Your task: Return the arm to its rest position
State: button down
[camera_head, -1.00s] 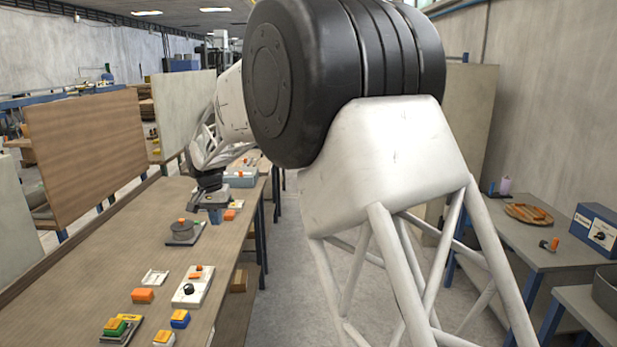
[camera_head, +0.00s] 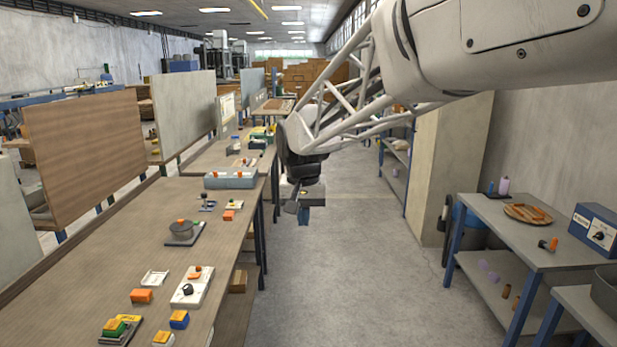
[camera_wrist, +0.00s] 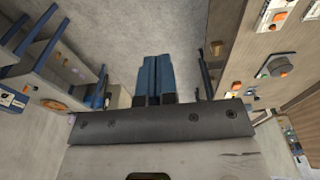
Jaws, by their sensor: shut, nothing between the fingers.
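My gripper (camera_head: 304,216) hangs over the aisle floor in the head view, right of the long workbench (camera_head: 150,240) and apart from it. Its blue fingers point down and are close together. In the wrist view the fingers (camera_wrist: 154,75) lie side by side, shut, with nothing between them and bare floor beyond. My arm reaches in from the upper right of the head view.
The workbench on the left carries a round grey pot (camera_head: 181,231), a white device (camera_head: 192,287), an orange block (camera_head: 141,296) and several other small items. A side table (camera_head: 490,222) with a blue box (camera_head: 596,229) stands right. The aisle floor (camera_head: 360,290) between is clear.

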jog(key=s+d, duration=1.2)
jog(key=s, duration=0.3)
jog(key=s+d+f, duration=0.3)
jog(key=s, duration=0.6)
jog(key=s+d+f+t, duration=0.1)
jog(key=s+d+f, duration=0.2)
jog(key=s, duration=0.5)
jog(key=shift+s+d+f, duration=0.35)
jog(key=shift+d+f, duration=0.05)
jog(key=shift+d, duration=0.4)
jog(key=c, duration=1.8)
grip_release()
